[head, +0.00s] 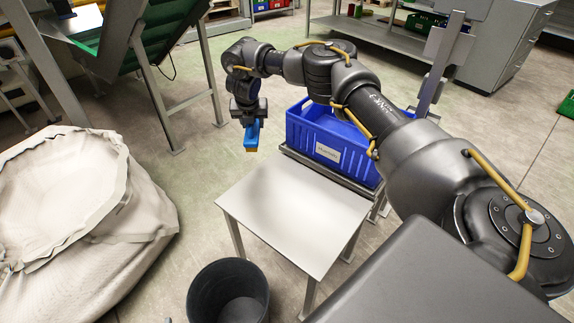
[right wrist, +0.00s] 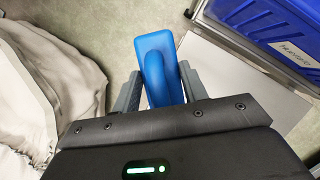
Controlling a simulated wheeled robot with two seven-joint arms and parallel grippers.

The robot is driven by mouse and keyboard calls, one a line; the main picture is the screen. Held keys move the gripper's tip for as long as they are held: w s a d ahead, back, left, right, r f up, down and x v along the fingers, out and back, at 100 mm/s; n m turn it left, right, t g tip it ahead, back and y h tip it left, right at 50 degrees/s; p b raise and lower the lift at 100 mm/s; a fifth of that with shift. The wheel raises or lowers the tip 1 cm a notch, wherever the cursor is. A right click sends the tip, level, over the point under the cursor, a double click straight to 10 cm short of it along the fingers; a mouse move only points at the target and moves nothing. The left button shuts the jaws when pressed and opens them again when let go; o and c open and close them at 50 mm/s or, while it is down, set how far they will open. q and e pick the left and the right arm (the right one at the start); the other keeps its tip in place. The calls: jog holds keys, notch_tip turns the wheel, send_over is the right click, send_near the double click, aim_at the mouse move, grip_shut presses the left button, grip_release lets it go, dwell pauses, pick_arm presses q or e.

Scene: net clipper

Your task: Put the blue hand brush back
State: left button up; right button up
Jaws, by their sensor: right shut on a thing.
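The blue hand brush (head: 252,135) hangs from my right gripper (head: 249,117), with its tan bristle end pointing down. In the head view it is in the air, around the far left corner of the small white table (head: 300,205). In the right wrist view the blue brush (right wrist: 156,62) sits between the two fingers of the right gripper (right wrist: 156,92), which are shut on its handle. The gripper hides part of the handle. My left gripper is not in view.
A blue crate (head: 325,150) with a white label stands behind the table. A dark bin (head: 228,290) stands in front of it. A large pale sack (head: 75,215) is at left. A metal frame with a green conveyor (head: 150,45) stands at back left.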

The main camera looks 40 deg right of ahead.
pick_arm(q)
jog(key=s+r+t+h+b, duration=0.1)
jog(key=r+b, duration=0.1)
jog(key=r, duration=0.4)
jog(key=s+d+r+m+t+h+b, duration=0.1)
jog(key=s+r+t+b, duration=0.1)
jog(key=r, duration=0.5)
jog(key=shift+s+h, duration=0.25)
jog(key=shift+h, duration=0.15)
pick_arm(e)
jog(key=w+d+n+t+y, duration=0.1)
jog(key=w+d+n+y, duration=0.1)
jog(key=d+n, duration=0.5)
jog(key=shift+w+d+f+n+y, duration=0.35)
jog(key=shift+w+d, duration=0.1)
jog(key=shift+d, duration=0.75)
